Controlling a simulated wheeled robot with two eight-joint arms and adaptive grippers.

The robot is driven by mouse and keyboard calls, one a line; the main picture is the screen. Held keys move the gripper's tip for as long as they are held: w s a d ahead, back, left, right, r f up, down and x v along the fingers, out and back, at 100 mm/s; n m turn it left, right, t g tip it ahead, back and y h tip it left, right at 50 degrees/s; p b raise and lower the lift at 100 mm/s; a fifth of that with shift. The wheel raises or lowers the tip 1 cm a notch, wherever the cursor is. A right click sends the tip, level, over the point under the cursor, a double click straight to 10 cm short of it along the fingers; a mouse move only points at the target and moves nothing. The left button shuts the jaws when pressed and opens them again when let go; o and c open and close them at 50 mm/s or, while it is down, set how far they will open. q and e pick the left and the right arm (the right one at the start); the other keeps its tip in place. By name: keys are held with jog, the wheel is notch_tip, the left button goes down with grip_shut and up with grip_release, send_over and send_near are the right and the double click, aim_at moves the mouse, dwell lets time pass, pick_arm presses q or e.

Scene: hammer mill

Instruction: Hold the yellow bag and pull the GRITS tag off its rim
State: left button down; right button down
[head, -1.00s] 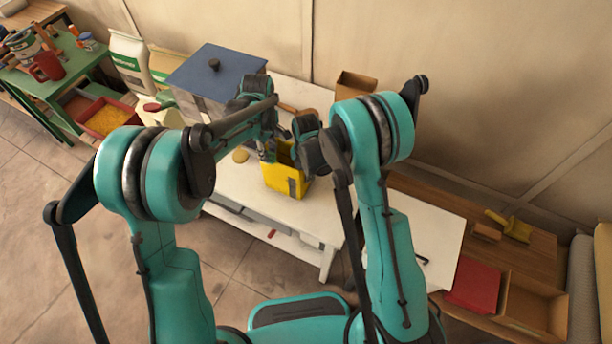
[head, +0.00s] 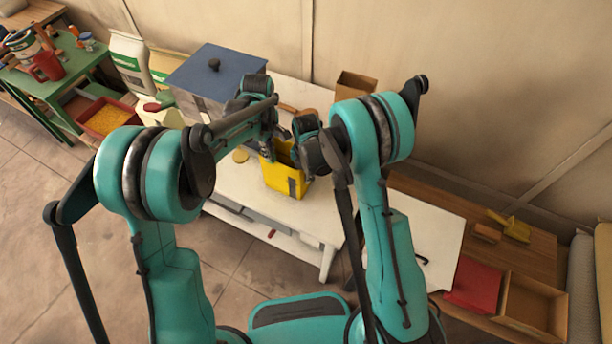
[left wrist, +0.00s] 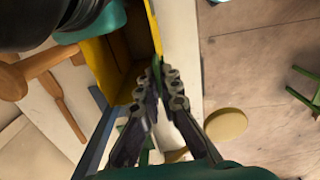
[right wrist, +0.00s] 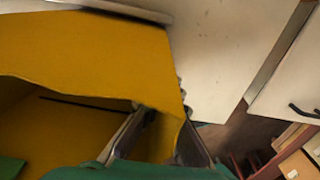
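The yellow bag (head: 278,178) stands open-topped on the white table in the head view. It also shows in the left wrist view (left wrist: 118,62) and fills much of the right wrist view (right wrist: 90,60). My right gripper (right wrist: 168,122) has its fingers on either side of the bag's wall, with yellow between them, and looks shut on it. My left gripper (left wrist: 161,74) is at the bag's rim, its fingertips close together around a thin green piece (left wrist: 156,66). This looks like the GRITS tag, mostly hidden by the fingers. I cannot read its lettering.
A grey box with a blue lid (head: 216,70) stands behind the bag. A wooden scoop (head: 297,110) and a round tan disc (head: 240,155) lie on the white table (head: 225,185). A small brown box (head: 355,84) is behind. The table's front left is mostly clear.

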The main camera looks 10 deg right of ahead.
pick_arm(q)
jog(key=shift+r, duration=2.05)
dwell(0.5)
notch_tip(320, 180, up, 6)
jog(key=shift+r, duration=0.2)
dwell(0.5)
dwell(0.6)
pick_arm(e)
jog(key=c, duration=1.6)
grip_release()
jog(key=shift+c, duration=0.2)
jog(key=shift+r, duration=0.1)
